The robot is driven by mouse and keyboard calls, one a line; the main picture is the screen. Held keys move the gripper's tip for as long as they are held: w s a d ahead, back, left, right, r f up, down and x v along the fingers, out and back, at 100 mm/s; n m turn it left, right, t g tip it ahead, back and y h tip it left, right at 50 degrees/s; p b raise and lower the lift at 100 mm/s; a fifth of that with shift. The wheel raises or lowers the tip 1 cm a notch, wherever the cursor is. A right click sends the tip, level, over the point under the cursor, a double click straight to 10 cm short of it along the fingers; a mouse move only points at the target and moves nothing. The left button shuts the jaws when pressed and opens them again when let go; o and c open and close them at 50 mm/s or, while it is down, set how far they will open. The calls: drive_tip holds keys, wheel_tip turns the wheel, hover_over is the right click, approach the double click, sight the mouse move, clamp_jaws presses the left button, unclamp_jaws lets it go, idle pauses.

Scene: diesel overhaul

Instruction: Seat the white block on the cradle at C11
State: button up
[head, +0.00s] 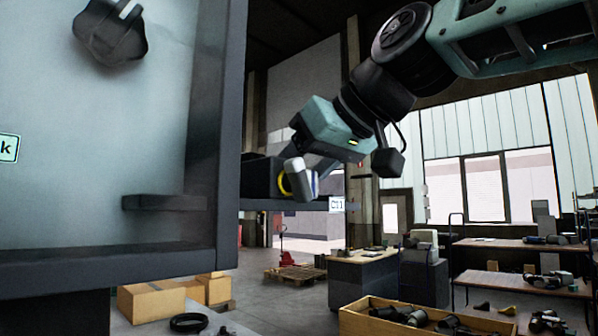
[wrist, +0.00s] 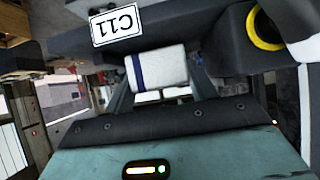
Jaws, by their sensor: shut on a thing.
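My gripper (wrist: 160,82) is shut on the white block (wrist: 158,69), which has a dark blue stripe near one end. In the head view my gripper (head: 311,172) reaches down to the shelf edge. There the block (head: 315,184) shows only as a sliver with its blue stripe, partly hidden by a pale part. The C11 label (wrist: 115,25) is on the dark shelf edge close to the block; it also shows in the head view (head: 336,205). I cannot make out the cradle's shape or whether the block touches it.
A dark part with a yellow ring (wrist: 265,26) and a pale end sits on the shelf beside the block; the ring also shows in the head view (head: 284,184). A large grey cabinet (head: 120,160) fills the left. Workbenches and a wooden crate (head: 375,318) of parts stand lower right.

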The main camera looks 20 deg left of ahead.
drive_tip(key=shift+f, duration=0.3)
drive_tip(key=o, duration=1)
drive_tip(key=shift+d+b, duration=0.15)
drive_tip(key=shift+b, duration=0.15)
drive_tip(key=shift+d+r, duration=0.2)
drive_tip(key=b+v, duration=0.4)
drive_tip(key=v, duration=1.2)
drive_tip(key=shift+s+d, duration=0.25)
drive_tip(key=shift+s, duration=0.1)
drive_tip(key=shift+r, duration=0.1)
